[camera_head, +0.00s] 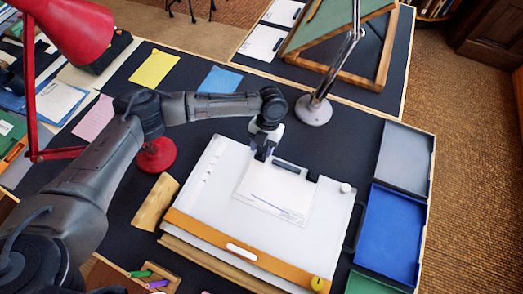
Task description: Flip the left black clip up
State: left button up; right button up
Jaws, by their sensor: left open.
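A white drafting board (217,205) lies on the dark desk with a sheet of paper (255,200) on it. A black clip (313,177) sits at the paper's upper right corner. My left gripper (262,156) is open and points down at the paper's upper left corner. It covers the spot there, so I cannot make out the left black clip or whether the fingers touch it. My right gripper is not in view.
A dark bar (286,166) lies along the paper's top edge between the corners. An orange-brown straightedge (205,234) crosses the board's front. A red lamp (157,154) and a grey lamp base (313,110) stand behind. Trays, including a blue one (392,228), line the right side.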

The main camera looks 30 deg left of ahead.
pick_arm(q)
jog(key=shift+x, duration=0.95)
grip_shut()
